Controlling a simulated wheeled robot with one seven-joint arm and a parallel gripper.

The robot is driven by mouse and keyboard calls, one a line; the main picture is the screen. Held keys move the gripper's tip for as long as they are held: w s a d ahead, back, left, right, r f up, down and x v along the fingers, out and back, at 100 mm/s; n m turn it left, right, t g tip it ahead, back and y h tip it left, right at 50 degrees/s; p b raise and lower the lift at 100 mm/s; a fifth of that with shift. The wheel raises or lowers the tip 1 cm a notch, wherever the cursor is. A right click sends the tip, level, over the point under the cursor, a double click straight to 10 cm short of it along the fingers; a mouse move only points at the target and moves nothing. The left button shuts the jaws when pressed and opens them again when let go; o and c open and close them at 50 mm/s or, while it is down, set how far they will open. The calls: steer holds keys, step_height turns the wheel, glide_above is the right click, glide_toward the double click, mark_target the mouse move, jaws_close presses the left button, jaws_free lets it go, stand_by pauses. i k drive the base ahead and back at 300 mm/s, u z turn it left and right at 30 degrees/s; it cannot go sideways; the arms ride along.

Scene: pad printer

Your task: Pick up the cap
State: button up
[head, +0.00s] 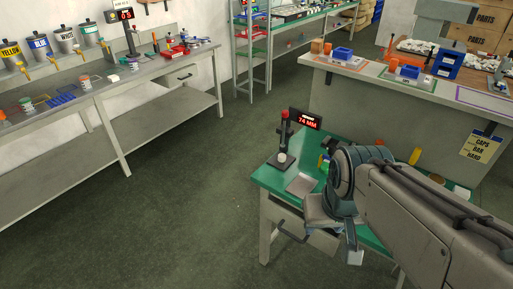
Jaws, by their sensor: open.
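A small whitish round piece (281,158) sits on the dark base of the gauge stand on the green-topped bench. It may be the cap, but it is too small to be sure. My gripper (337,232) is open, in front of the bench's near edge, below and to the right of the gauge stand. My arm hides much of the bench top behind it.
The green bench (269,178) carries a gauge stand (284,131), a red "74 MM" display (306,120) and a grey plate (301,185). A counter (337,66) with blue bins stands behind. A long workbench (150,76) lines the left wall. The floor between is clear.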

mark_target(281, 156)
steer(key=u, duration=0.3)
steer(key=i, duration=1.05)
steer(key=u, duration=0.65)
